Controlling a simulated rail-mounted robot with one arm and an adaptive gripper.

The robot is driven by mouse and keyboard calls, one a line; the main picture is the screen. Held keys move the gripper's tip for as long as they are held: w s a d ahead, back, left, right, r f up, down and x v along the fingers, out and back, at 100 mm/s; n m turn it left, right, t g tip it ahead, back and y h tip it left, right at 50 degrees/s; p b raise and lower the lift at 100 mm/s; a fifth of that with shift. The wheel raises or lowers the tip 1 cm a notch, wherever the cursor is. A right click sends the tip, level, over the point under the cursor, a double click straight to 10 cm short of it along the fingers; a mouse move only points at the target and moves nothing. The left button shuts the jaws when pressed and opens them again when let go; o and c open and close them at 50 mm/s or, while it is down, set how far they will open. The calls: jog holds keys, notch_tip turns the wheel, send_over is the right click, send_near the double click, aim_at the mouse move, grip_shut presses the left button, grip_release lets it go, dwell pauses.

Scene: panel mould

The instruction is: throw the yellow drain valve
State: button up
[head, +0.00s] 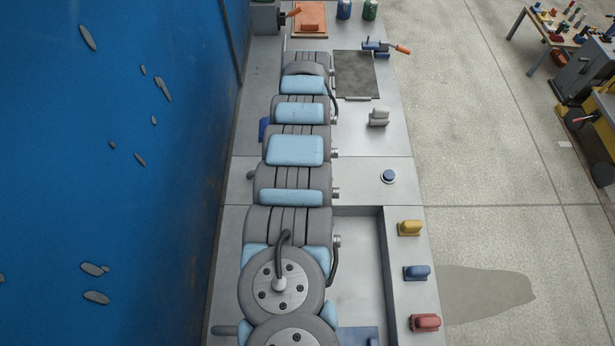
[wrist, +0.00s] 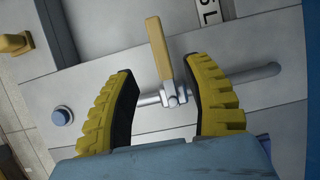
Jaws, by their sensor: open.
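The yellow drain valve shows in the wrist view as a flat yellow lever (wrist: 158,48) on a metal valve body (wrist: 172,97), set in a grey pipe (wrist: 250,77) that runs across a light metal panel. The lever points up in the picture, roughly across the pipe. My gripper (wrist: 159,68) is open, with one yellow ribbed finger on each side of the lever. A gap shows left of the lever; the right finger looks close to it, but I cannot tell whether they touch. In the head view, the valve and my gripper are not visible; my arm covers the middle of the bench.
A blue button (head: 388,176) sits on the bench (head: 375,200), right of my arm. Yellow (head: 411,228), blue (head: 417,272) and red (head: 425,322) blocks line the right edge. A recessed bay (head: 357,270) lies beside them. A blue wall (head: 120,200) stands left.

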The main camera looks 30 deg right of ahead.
jog(key=shift+v, duration=1.85)
